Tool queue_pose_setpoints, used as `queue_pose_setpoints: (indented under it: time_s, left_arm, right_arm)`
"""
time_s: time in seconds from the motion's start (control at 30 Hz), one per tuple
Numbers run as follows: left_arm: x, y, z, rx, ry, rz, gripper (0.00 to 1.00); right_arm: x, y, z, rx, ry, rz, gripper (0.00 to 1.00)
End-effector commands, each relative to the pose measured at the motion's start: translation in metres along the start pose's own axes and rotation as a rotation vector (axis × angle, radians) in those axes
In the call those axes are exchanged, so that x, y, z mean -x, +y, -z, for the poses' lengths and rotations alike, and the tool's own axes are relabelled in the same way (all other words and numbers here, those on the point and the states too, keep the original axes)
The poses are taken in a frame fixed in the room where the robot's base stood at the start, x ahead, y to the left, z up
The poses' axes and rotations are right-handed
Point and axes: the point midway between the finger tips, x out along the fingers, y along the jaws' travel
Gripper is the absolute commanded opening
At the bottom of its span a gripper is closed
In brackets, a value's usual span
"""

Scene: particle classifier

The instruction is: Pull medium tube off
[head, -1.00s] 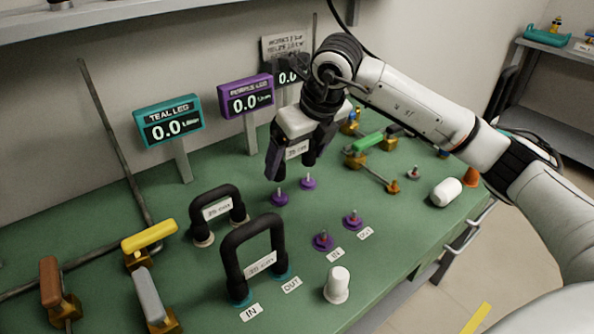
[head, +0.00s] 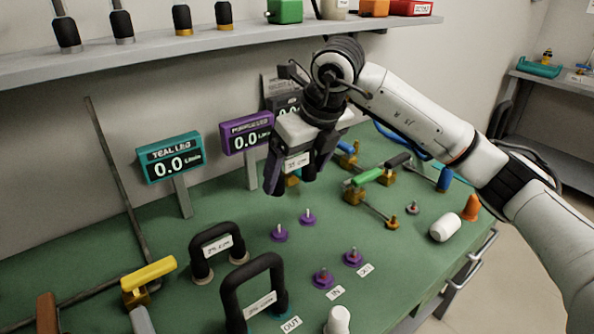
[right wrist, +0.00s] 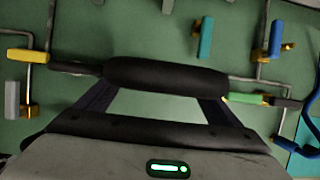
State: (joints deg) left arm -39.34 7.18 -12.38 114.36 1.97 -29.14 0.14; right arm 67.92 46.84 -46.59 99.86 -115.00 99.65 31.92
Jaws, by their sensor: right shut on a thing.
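My right gripper (head: 298,160) is shut on a black U-shaped tube with a white label (head: 297,162), whose text is hard to read. The tube's top bar (right wrist: 165,75) lies across the right wrist view between my fingers. In the head view the held tube hangs above a pair of purple fittings (head: 279,234) (head: 307,217), with its ends apart from them. Two other black tubes stand on the bench: a low one on beige fittings (head: 194,249) and one in front on teal fittings (head: 229,297). My left gripper is not in view.
Teal (head: 170,157) and purple (head: 246,131) displays read 0.0. Valves with yellow (head: 148,272) and green (head: 367,175) handles flank the tubes. A shelf (head: 160,58) runs above; a white cylinder (head: 445,229) lies at right.

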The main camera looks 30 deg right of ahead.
Motion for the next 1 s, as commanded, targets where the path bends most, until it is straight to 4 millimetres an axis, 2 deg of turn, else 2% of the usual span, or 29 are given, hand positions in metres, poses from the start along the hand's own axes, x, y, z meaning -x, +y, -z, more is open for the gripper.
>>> queue_pose_setpoints:
  time_s: [0.6, 1.0]
  left_arm:
    - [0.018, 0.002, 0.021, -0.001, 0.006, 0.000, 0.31]
    - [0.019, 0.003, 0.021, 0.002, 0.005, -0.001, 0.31]
  right_arm:
    - [0.031, 0.000, -0.013, 0.000, -0.001, -0.001, 0.61]
    - [0.033, 0.000, -0.014, 0.000, -0.001, 0.000, 0.61]
